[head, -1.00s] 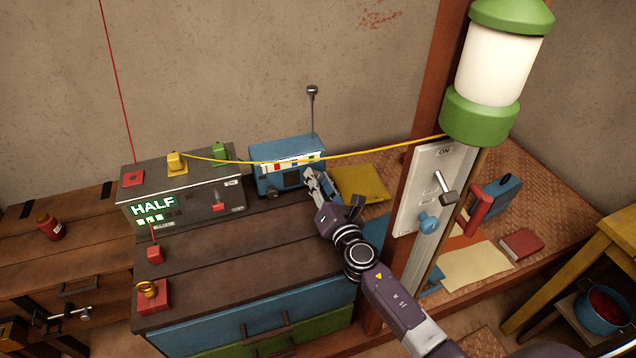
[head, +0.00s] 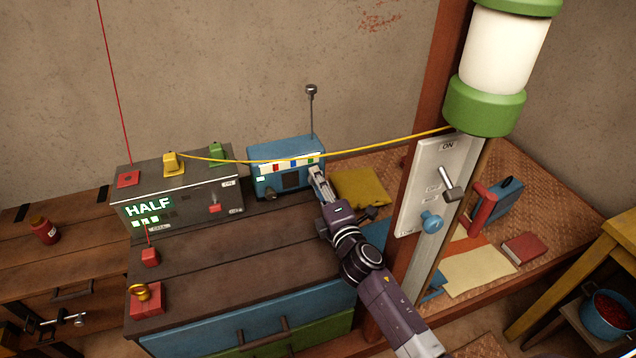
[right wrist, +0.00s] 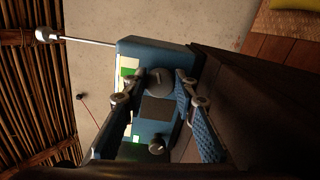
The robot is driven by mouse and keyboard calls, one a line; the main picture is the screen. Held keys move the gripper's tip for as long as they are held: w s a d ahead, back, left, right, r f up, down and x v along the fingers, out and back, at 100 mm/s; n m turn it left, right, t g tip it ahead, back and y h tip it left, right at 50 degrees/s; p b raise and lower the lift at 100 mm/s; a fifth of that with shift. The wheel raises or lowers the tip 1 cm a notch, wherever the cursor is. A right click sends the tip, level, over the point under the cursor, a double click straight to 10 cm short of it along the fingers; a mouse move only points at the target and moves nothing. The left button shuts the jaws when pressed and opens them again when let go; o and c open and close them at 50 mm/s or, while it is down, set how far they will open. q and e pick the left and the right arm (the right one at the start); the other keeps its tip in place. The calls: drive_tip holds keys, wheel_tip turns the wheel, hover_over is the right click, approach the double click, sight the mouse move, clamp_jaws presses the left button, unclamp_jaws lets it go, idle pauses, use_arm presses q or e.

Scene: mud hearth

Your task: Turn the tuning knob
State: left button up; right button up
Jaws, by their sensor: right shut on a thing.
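The blue radio (head: 262,153) stands at the back right of the dark wooden chest, its antenna (head: 312,110) upright. Its front has a pale dial strip with coloured marks, a dark speaker grille (right wrist: 158,108) and two round knobs. In the right wrist view the radio appears sideways. My right gripper (head: 316,173) is at the right end of the radio's front. Its fingers are shut on the grey knob (right wrist: 159,81) nearer the antenna; the head view hides this knob. The other knob (right wrist: 157,146) is free. My left gripper is not in view.
A grey box (head: 190,200) reading HALF stands left of the radio, with coloured plugs on top. A yellow cable (head: 370,148) runs above the radio to the lamp post. A switch panel (head: 410,215) is right of my arm. The chest top (head: 235,250) has clear room in front.

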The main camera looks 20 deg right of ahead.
drive_tip(key=shift+m, duration=0.6)
drive_tip(key=o, duration=1.2)
drive_tip(key=shift+c, duration=0.2)
